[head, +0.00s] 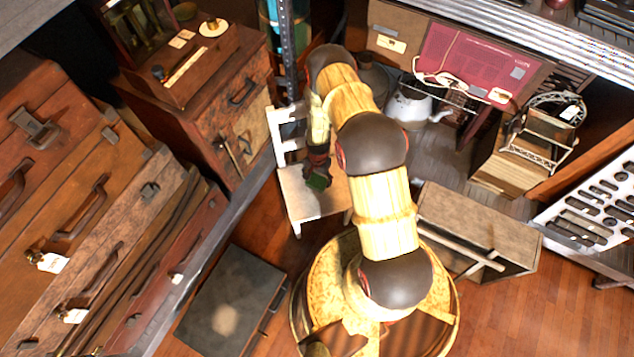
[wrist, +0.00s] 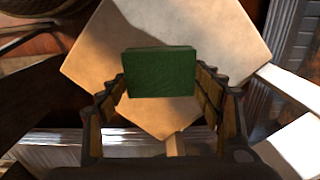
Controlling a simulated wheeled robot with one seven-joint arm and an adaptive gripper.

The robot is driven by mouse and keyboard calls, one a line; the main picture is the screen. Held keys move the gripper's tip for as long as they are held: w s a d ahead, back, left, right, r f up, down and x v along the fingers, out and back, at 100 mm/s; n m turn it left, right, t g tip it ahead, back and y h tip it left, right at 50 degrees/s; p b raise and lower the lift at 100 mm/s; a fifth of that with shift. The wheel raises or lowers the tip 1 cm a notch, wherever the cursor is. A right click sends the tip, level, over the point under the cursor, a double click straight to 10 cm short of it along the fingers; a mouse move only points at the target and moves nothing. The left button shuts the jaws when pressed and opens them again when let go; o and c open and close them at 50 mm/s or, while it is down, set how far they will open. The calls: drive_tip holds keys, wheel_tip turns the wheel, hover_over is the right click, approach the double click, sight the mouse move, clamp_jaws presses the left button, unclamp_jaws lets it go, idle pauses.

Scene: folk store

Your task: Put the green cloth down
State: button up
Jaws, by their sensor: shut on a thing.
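The green cloth (wrist: 160,74) shows in the wrist view as a small, block-like green piece between the two fingers of my gripper (wrist: 162,90). My gripper is shut on it. In the head view the green cloth (head: 318,181) hangs at the end of my gripper (head: 317,170), over the seat of a small white chair (head: 303,198). The pale seat (wrist: 190,35) also lies behind the cloth in the wrist view. I cannot tell how far the cloth is above the seat.
A dark flat case (head: 235,300) lies on the wooden floor in front of the chair. Stacked brown suitcases (head: 85,200) fill the left side. A grey wooden box (head: 475,225) is at the right. Bare floor (head: 530,310) shows at the lower right.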

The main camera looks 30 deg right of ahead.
sight(317, 180)
drive_tip(key=shift+w+f, duration=0.35)
drive_tip(key=shift+f, duration=0.05)
drive_tip(key=shift+w+d+f+b, duration=0.15)
drive_tip(key=shift+f+b, duration=0.25)
drive_tip(key=shift+f, duration=0.5)
drive_tip(key=shift+w+a+f+b, duration=0.1)
drive_tip(key=shift+f+b, duration=0.25)
drive_tip(key=shift+f, duration=0.55)
drive_tip(key=shift+f, duration=0.2)
drive_tip(key=o, duration=1.3)
drive_tip(key=shift+r, duration=0.1)
